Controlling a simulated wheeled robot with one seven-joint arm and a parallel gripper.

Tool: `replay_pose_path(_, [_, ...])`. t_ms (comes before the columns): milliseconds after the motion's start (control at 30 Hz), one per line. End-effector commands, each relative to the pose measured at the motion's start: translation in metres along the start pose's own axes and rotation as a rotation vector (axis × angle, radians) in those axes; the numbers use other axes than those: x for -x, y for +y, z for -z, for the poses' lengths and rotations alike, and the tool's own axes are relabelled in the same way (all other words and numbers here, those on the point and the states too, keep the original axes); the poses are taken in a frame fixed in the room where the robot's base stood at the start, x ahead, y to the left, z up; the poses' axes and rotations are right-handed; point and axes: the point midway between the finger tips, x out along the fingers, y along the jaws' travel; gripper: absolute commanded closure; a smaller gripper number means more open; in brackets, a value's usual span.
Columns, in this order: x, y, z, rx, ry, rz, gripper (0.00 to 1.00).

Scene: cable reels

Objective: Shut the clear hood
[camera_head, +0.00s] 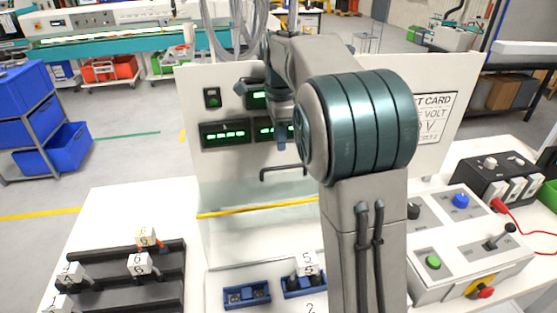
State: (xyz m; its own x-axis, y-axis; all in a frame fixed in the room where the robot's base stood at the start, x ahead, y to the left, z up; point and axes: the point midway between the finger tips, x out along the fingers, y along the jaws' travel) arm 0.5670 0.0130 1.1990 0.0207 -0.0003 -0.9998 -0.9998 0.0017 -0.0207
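The clear hood (258,209) is in front of the white upright panel, with a yellow strip across it and a faint greenish see-through sheet. A dark bar handle (283,171) shows above the yellow strip. The hood's right part is hidden behind my arm. My gripper (281,143) hangs in front of the panel, above the handle and seemingly apart from it. Its fingers point down and overlap in this view, so their opening does not show. Nothing is visibly held. Below the hood, two blue holders (246,294) sit on the white table, the right one with a dark plug tagged 5.
A dark rack (160,278) with numbered plugs stands at the left front. A grey control box (465,245) with buttons and a lever is at the right, with a black terminal box (497,178) behind it. The table between rack and hood is clear.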

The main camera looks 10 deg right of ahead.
Motion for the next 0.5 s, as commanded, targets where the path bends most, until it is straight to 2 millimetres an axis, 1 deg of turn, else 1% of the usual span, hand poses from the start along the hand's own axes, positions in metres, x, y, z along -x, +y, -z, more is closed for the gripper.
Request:
replay_pose_path(33, [-0.012, 0.001, 0.0, 0.001, 0.0, -0.005, 0.68])
replay_pose_path(200, [-0.045, 0.001, 0.0, 0.001, -0.001, -0.004, 0.68])
replay_pose_path(333, [-0.063, 0.0, -0.001, 0.002, -0.001, -0.002, 0.68])
replay_pose_path(500, [-0.076, 0.0, 0.0, 0.002, -0.001, 0.0, 0.68])
